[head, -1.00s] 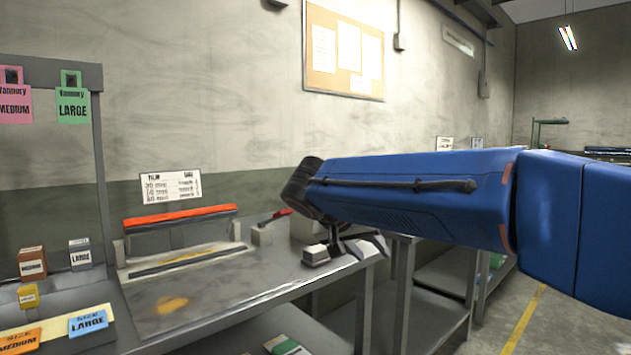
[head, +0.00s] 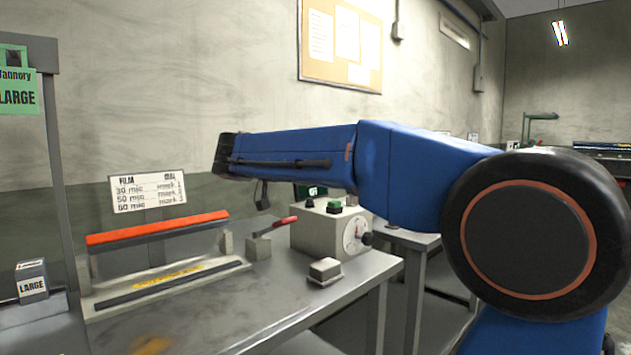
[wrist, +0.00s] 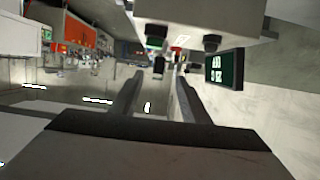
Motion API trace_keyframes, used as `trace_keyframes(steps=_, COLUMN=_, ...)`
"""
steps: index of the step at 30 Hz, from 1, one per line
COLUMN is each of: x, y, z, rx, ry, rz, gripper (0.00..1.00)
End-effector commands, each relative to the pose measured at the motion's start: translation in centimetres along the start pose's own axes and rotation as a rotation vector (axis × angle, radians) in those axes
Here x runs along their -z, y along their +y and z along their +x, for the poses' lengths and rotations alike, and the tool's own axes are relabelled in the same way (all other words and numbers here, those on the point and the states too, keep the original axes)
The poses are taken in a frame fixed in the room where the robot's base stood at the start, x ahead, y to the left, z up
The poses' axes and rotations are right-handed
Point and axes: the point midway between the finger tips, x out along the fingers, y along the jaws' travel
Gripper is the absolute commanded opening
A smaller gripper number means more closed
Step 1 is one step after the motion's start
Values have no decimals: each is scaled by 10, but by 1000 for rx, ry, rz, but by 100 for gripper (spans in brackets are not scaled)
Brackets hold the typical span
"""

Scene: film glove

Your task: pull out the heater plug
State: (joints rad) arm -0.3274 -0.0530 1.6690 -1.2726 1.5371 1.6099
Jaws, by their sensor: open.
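I cannot pick out a plug for certain in either view. A heat-sealer-like unit with an orange bar (head: 158,228) stands on the bench. To its right is a grey control box (head: 318,235) with a dial, a black knob and a green button; its body also shows at the top of the wrist view (wrist: 200,12). My gripper (head: 262,204) is above the bench, left of the control box in the picture, mostly hidden by my blue arm. In the wrist view its two fingers (wrist: 158,82) are apart, with nothing seen held between them.
A red-handled lever (head: 272,230) stands between the sealer and control box. A small pale-topped block (head: 325,270) sits near the bench's front edge. A dark green display (wrist: 224,69) is close to my right finger. A sign (head: 148,192) stands behind the sealer.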

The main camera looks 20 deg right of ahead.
Motion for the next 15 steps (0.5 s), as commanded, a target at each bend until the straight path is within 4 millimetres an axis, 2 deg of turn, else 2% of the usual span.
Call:
trace_keyframes(steps=5, x=0, y=1, z=16, rx=-4, ry=0, rz=0, gripper=42)
trace_keyframes(steps=15, x=0, y=1, z=69, rx=-3, ry=0, rz=-1, gripper=42)
